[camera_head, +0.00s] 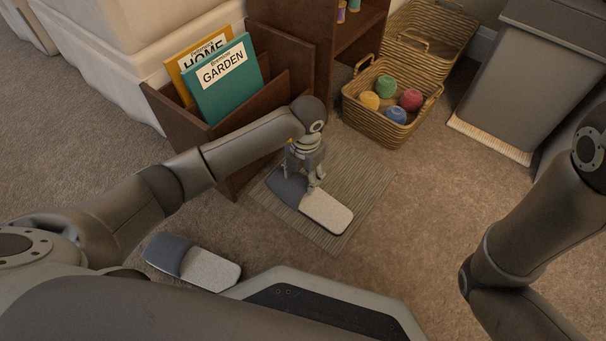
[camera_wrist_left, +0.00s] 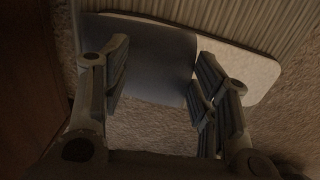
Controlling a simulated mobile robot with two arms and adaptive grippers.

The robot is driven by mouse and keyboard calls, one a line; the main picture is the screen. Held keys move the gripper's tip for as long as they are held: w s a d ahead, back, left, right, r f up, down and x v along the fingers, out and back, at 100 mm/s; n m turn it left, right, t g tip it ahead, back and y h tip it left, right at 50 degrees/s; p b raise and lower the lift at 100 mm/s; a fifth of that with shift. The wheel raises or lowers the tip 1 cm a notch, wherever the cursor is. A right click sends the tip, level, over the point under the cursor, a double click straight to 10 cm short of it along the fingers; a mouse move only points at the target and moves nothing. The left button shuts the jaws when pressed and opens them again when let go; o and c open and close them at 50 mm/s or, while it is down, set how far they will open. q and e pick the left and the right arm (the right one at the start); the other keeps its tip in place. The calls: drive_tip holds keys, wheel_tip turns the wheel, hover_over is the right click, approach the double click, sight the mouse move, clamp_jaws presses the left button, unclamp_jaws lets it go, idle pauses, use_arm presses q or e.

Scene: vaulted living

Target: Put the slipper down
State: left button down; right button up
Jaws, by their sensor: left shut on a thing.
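A slipper (camera_head: 328,212) with a grey-blue toe cover and a pale insole is over the striped mat (camera_head: 365,185). I cannot tell whether it touches the mat. My left gripper (camera_head: 312,184) points down and is shut on the slipper's covered part. In the left wrist view the slipper's grey upper (camera_wrist_left: 158,62) lies between the two fingers (camera_wrist_left: 158,92), with the pale insole to the right. The other slipper (camera_head: 192,262) lies on the carpet at lower left. My right gripper is out of the picture; only part of that arm shows.
A wooden rack with books (camera_head: 222,80) stands beside my left forearm. Behind the mat are a wicker basket of yarn balls (camera_head: 365,112), another basket (camera_head: 430,40) and a grey bin (camera_head: 535,75). Carpet right of the mat is clear.

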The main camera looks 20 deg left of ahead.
use_arm(q)
drive_tip(key=c, duration=0.5)
unclamp_jaws()
drive_tip(key=shift+f, duration=0.1)
drive_tip(key=shift+c, duration=0.2)
wheel_tip(320, 180, up, 12)
drive_tip(key=p, duration=0.9)
drive_tip(key=shift+d, duration=0.25)
drive_tip(key=shift+s, duration=0.1)
